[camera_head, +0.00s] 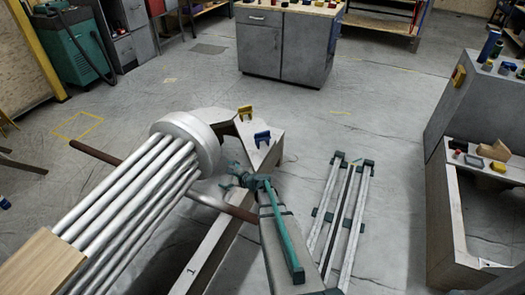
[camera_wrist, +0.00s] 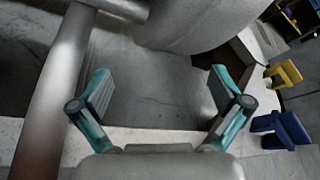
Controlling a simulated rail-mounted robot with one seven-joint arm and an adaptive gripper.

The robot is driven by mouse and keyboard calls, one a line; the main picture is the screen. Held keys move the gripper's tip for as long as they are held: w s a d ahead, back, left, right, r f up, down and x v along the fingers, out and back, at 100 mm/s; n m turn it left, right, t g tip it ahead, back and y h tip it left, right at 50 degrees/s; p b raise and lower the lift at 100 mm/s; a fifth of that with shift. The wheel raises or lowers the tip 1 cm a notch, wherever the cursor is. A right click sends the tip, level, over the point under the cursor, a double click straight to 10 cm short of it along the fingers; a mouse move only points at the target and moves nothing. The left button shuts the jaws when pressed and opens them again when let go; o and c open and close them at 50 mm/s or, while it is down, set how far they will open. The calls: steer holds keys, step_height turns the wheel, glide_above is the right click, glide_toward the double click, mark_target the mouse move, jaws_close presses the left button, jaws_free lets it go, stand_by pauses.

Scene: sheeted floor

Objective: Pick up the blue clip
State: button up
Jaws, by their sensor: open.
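The blue clip (camera_head: 262,139) stands on a pale, narrow surface near the middle of the head view. A yellow clip (camera_head: 245,112) stands just behind it. In the wrist view the blue clip (camera_wrist: 280,131) is at the right edge, outside the jaws, with the yellow clip (camera_wrist: 284,74) above it. My gripper (camera_head: 235,172) is in front and a little left of the blue clip in the head view, apart from it. In the wrist view my gripper (camera_wrist: 162,82) has its teal fingers spread wide with nothing between them.
A large white round end piece (camera_head: 187,135) with several metal rods lies close left of my gripper. A brown-grey bar (camera_wrist: 50,90) passes beside the left finger. A grey cabinet (camera_head: 285,45) stands behind. A grey bench (camera_head: 470,110) stands right. Open floor (camera_head: 370,110) lies between.

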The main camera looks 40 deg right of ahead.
steer(key=w+d+f+m+t+h+b, duration=0.1)
steer(key=w+d+m+t+h+b, duration=0.2)
steer(key=d, duration=0.4)
steer(key=d+m+h+b, duration=0.1)
steer(key=d+m+b, duration=0.3)
steer(key=d, duration=0.4)
steer(key=m+t+h+b, duration=0.1)
steer(key=m+h+b, duration=0.4)
steer(key=m, duration=0.1)
glide_toward(263, 134)
steer(key=b+x, duration=0.1)
steer(key=x, duration=0.4)
steer(key=shift+w+r+b, duration=0.1)
steer(key=shift+w+b, duration=0.2)
steer(key=shift+w, duration=0.15)
steer(key=b+x, duration=0.1)
steer(key=x, duration=0.3)
steer(key=shift+d+b, duration=0.1)
steer(key=shift+b, duration=0.3)
steer(key=shift+w+d, duration=0.1)
steer(key=shift+w, duration=0.35)
steer(key=c, duration=1)
